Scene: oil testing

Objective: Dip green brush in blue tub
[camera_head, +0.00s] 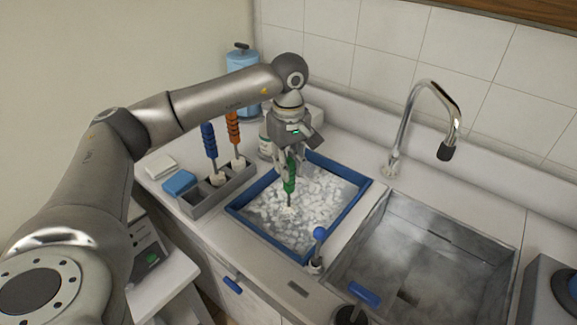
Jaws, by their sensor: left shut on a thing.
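The green brush (290,178) is upright with its handle in my left gripper (290,160), which is shut on it. The brush hangs over the blue tub (355,202), and its white head (290,211) is at the foamy white contents of the tub. I cannot tell how deep the head is in the foam. My right gripper is not in view.
A grey holder (205,203) left of the tub has a blue brush (209,140) and an orange brush (233,127). Blue and white sponges lie left of it. A blue-knobbed tool (319,235) stands at the tub's front edge. The metal sink (425,250) and tall faucet (425,110) are right.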

